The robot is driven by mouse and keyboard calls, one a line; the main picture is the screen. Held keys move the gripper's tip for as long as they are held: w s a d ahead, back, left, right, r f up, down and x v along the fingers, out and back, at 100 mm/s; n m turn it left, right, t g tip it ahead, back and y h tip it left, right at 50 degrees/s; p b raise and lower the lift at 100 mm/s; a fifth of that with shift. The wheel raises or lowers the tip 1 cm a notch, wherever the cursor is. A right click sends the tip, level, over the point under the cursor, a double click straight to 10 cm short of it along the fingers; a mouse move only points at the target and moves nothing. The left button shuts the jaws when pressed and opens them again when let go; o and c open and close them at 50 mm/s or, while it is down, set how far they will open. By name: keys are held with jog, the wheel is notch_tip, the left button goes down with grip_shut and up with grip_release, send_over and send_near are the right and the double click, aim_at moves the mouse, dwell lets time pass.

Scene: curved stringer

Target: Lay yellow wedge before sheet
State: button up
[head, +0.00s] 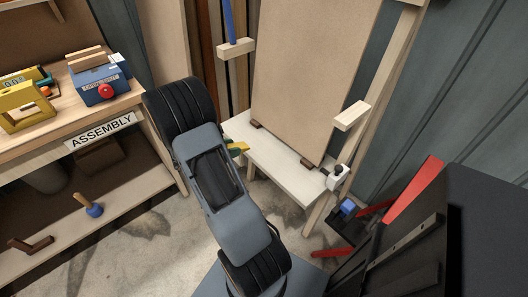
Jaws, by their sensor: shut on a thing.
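A small yellow piece (238,147), which looks like the yellow wedge, shows just right of my arm, by the left end of a low white bench. Its lower part looks dark green, and the rest is hidden behind my arm. My gripper is hidden behind my own arm, so its hold on the piece does not show. The sheet (312,75) is a large tan board standing upright and tilted on the bench (275,155). Small brown blocks (256,124) sit at its lower edge.
A wooden post with a pale block (351,116) stands right of the sheet. A white and black device (336,179) is at the bench's right end. Red bars and a dark cabinet (490,220) fill the lower right. The assembly workbench (130,106) stands at left.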

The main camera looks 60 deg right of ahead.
jog(key=shift+w+d+r+n+t, duration=0.25)
jog(key=shift+d+n+t, duration=0.05)
jog(key=shift+d+t, duration=0.1)
jog(key=b+x, duration=0.1)
jog(key=x, duration=0.9)
jog(key=b, duration=0.1)
send_over(261, 155)
jog(key=a, duration=0.1)
jog(key=f, duration=0.4)
jog(key=shift+w+f, duration=0.2)
jog(key=shift+f, duration=0.15)
jog(key=shift+d+f, duration=0.15)
jog(key=shift+f, duration=0.1)
jog(key=shift+s+d+f+b, duration=0.15)
jog(key=shift+f+b, duration=0.1)
jog(key=shift+f, duration=0.65)
jog(key=shift+d+f+b, duration=0.1)
jog(key=shift+f+b, duration=0.15)
jog(key=shift+f, duration=0.65)
jog(key=shift+f, duration=0.15)
jog(key=o, duration=0.9)
jog(key=shift+o, duration=0.2)
